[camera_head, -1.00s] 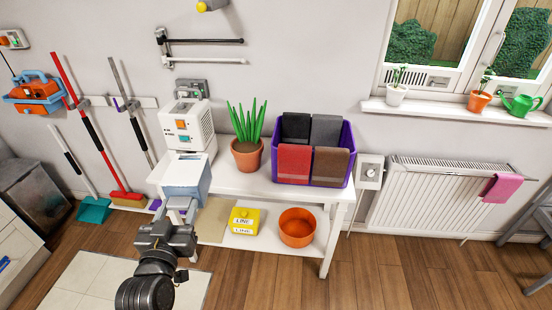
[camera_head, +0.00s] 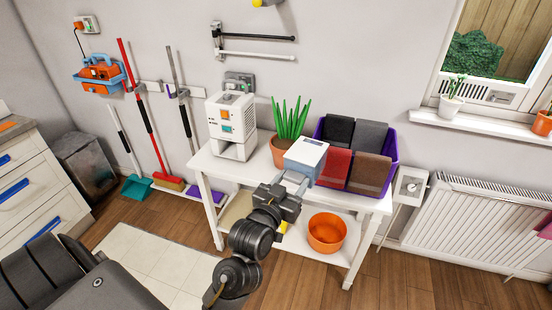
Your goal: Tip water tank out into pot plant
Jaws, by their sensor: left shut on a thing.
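The water tank (camera_head: 306,158), a pale blue box with a white top, is held upright in my left gripper (camera_head: 291,183). The jaws are shut on its near lower side. In the head view the tank overlaps the right side of the pot plant (camera_head: 290,120), spiky green leaves in a terracotta pot on the white table. The tank hides part of the pot; I cannot tell whether they touch. The white machine (camera_head: 226,116) stands left of the plant, with an opening in its lower part. My right gripper is out of view.
A purple crate (camera_head: 392,150) with folded cloths stands on the white table (camera_head: 210,165), close right of the tank. An orange bowl (camera_head: 327,231) is on the lower shelf. A radiator (camera_head: 487,222) is on the right; brooms and a dustpan (camera_head: 136,187) are on the left.

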